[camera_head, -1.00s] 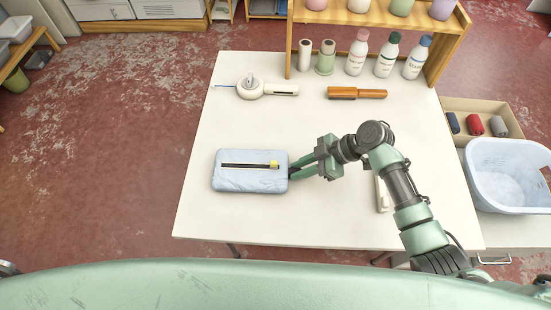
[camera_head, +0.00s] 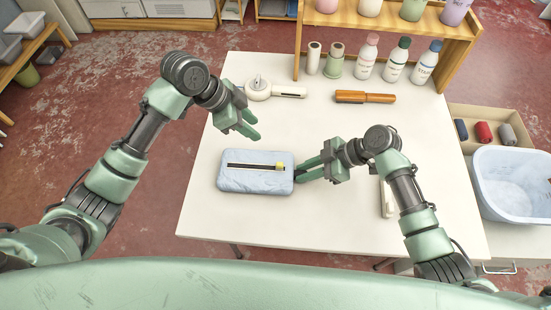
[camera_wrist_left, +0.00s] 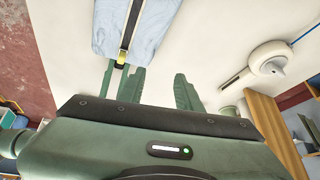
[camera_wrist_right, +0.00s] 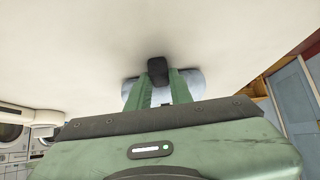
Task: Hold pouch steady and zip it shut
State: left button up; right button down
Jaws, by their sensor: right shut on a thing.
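A light blue pouch (camera_head: 245,184) lies flat on the white table, with a dark zip strip (camera_head: 250,166) along its top. The yellow zip pull (camera_head: 280,167) is near the strip's right end; it also shows in the left wrist view (camera_wrist_left: 121,58). My right gripper (camera_head: 298,174) is at the pouch's right end. In the right wrist view it is shut on a dark tab (camera_wrist_right: 158,70), with blue pouch fabric partly hidden behind the fingers. My left gripper (camera_head: 250,126) is open and empty, above the table behind the pouch, apart from it.
Several bottles (camera_head: 395,60) stand beneath a wooden shelf (camera_head: 462,45). A pale blue basin (camera_head: 515,185) is at the right. The table's front left is clear.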

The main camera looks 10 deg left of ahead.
aim_at(277, 163)
pick_arm(q)
jog(key=s+d+r+m+g+y, duration=0.1)
jog(key=s+d+r+m+g, duration=0.15)
jog(key=s, duration=0.25)
jog(key=x, duration=1.1)
jog(key=shift+w+f, duration=0.2)
jog(key=shift+w, duration=0.1)
grip_shut()
dwell(0.7)
